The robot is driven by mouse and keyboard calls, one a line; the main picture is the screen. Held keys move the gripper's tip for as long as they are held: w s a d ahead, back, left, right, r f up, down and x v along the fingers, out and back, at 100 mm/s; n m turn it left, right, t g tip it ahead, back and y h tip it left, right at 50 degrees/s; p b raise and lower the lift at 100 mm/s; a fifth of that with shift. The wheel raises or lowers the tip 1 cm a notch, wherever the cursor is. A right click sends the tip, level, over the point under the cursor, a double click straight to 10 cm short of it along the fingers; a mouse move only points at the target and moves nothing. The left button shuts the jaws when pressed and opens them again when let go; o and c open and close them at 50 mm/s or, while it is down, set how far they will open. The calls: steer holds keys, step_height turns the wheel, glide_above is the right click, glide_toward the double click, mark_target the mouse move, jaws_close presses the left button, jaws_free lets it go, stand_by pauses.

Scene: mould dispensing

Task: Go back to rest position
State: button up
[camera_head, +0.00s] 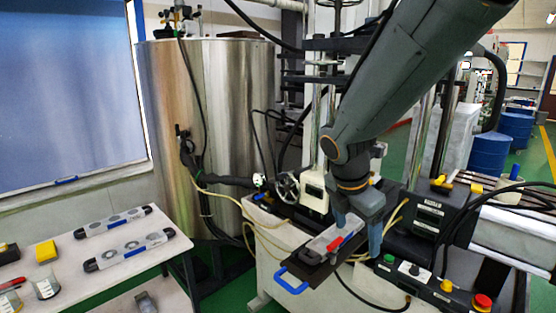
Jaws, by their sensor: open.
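My gripper (357,234) hangs from my arm at right of centre, fingers down and open. It is above the right part of a dark plate (322,262) with a blue handle (291,281) on the machine's front ledge. A grey block (321,240) with a red part (335,243) lies on this plate, just left of and below the fingers. I cannot tell whether a finger touches it. Two long grey moulds with dark ends lie on the left table, one at the back (113,221) and one in front (130,250).
A large steel tank (215,110) stands behind the table. Hoses and a handwheel (288,186) are close left of my gripper. A control box with buttons, including a red one (482,301), is close at right. The left table (70,275) also holds a yellow block (45,251).

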steer(key=s+d+f+m+g+y+b, duration=0.1)
steer(key=s+f+m+b, duration=0.3)
steer(key=f+m, duration=0.4)
steer(key=s+f+m+y+b, duration=0.1)
steer(key=s+f+m+b, duration=0.3)
steer(key=f+m, duration=0.5)
steer(key=s+m, duration=0.2)
steer(key=m, duration=0.4)
steer(key=shift+d+f+m+g+y, duration=0.3)
steer(key=shift+d+m+g+y, duration=0.1)
steer(key=shift+c, duration=0.4)
